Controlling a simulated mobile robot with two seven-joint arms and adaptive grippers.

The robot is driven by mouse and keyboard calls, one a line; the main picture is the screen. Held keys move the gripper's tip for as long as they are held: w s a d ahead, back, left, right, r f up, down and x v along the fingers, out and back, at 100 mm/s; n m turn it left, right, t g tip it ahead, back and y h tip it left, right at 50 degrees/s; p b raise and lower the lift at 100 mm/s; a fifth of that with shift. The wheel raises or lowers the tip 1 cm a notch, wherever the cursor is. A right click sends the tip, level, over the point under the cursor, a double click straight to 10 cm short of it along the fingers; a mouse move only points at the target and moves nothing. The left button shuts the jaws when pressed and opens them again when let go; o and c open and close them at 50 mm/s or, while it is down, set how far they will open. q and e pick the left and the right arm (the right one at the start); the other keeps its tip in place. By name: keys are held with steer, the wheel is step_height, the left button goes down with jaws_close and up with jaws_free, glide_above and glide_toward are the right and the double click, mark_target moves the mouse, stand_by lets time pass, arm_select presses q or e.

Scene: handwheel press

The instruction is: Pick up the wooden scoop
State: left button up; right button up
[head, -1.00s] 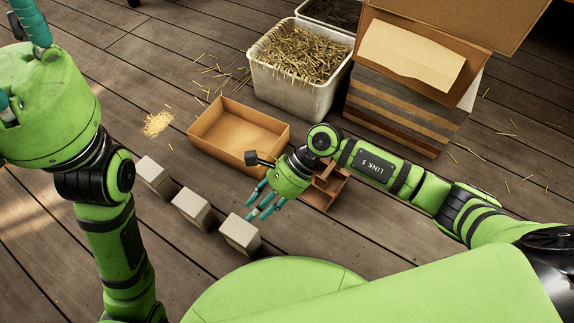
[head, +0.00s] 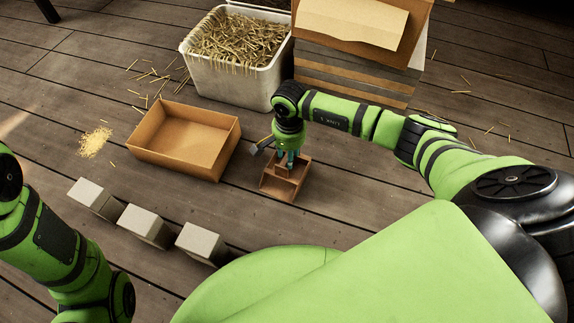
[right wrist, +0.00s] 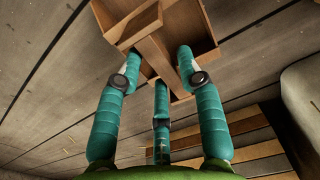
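The wooden scoop (head: 278,186) looks like a small brown open box with a bar across it, standing on the floorboards right of a larger tray. My right gripper (head: 288,161) points down at it from above. In the right wrist view the scoop (right wrist: 196,22) lies at the far end of my three teal fingers (right wrist: 158,72). The fingers are spread, on either side of the wooden bar, with visible gaps; whether any fingertip touches it is unclear. My left gripper is out of view; only part of my left arm shows at the left.
A shallow brown tray (head: 186,146) stands left of the scoop. Several pale blocks (head: 147,222) stand in a row in front. A white bin of straw (head: 228,85) and a striped stack (head: 350,72) stand behind. Grain (head: 94,142) lies on the floor. Floor right of the scoop is clear.

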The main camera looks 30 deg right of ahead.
step_height(320, 180, down, 2)
steer(key=shift+r, duration=0.1)
jaws_close()
steer(key=shift+r, duration=0.15)
